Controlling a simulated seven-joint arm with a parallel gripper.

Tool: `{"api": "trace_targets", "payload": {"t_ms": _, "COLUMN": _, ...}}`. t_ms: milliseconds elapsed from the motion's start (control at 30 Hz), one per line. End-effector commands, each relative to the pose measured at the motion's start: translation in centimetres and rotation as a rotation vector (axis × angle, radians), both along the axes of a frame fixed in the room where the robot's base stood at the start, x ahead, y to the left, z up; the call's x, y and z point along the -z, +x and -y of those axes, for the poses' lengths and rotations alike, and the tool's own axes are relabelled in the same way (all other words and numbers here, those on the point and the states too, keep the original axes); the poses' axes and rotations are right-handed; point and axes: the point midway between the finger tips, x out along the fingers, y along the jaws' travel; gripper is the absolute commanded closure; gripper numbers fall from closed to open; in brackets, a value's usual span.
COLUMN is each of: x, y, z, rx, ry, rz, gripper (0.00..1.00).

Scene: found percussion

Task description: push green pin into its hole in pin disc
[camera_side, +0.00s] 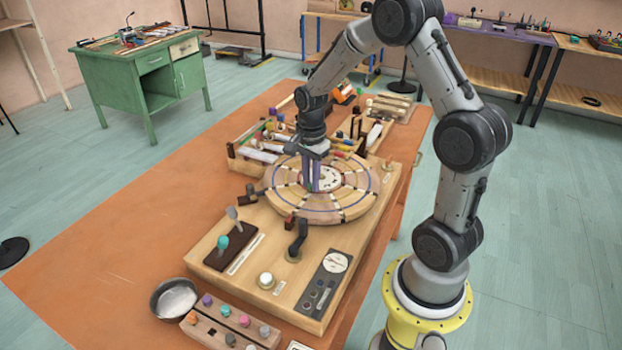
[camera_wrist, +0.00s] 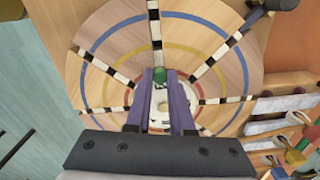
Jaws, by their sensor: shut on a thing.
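The pin disc (camera_side: 350,210) is a round wooden disc with coloured rings and black-and-white spoke strips. It lies on a wooden base and fills much of the wrist view (camera_wrist: 122,38). My gripper (camera_side: 311,188) points down over the disc near its pale centre. In the wrist view my gripper (camera_wrist: 158,78) has its purple fingers close together, with the green pin (camera_wrist: 157,72) between the tips. The pin's lower end is hidden, so I cannot tell whether it touches the disc or sits in a hole.
A dark crank handle (camera_side: 297,240) and a brown lever block (camera_side: 232,246) stand in front of the disc. Trays with coloured pieces (camera_side: 262,152) lie behind it. A metal bowl (camera_side: 175,298) and a rack of coloured knobs (camera_side: 225,318) are at the front.

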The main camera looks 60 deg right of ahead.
Motion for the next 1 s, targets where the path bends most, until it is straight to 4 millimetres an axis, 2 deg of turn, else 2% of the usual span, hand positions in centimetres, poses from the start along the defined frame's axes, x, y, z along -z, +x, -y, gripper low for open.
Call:
{"api": "trace_targets", "payload": {"t_ms": 133, "x": 0.0, "y": 0.0, "z": 0.0, "rx": 0.0, "ry": 0.0, "rz": 0.0, "gripper": 1.0}}
{"api": "trace_targets", "payload": {"t_ms": 167, "x": 0.0, "y": 0.0, "z": 0.0, "rx": 0.0, "ry": 0.0, "rz": 0.0, "gripper": 0.76}}
{"api": "trace_targets", "payload": {"t_ms": 333, "x": 0.0, "y": 0.0, "z": 0.0, "rx": 0.0, "ry": 0.0, "rz": 0.0, "gripper": 0.45}}
{"api": "trace_targets", "payload": {"t_ms": 733, "x": -0.6, "y": 0.1, "z": 0.0, "rx": 0.0, "ry": -0.002, "rz": 0.004, "gripper": 0.44}}
{"api": "trace_targets", "payload": {"t_ms": 867, "x": -2.4, "y": 0.1, "z": 0.1, "rx": 0.0, "ry": -0.002, "rz": 0.006, "gripper": 0.44}}
{"api": "trace_targets", "payload": {"t_ms": 1000, "x": -5.4, "y": 0.2, "z": 0.1, "rx": 0.0, "ry": -0.004, "rz": 0.007, "gripper": 0.44}}
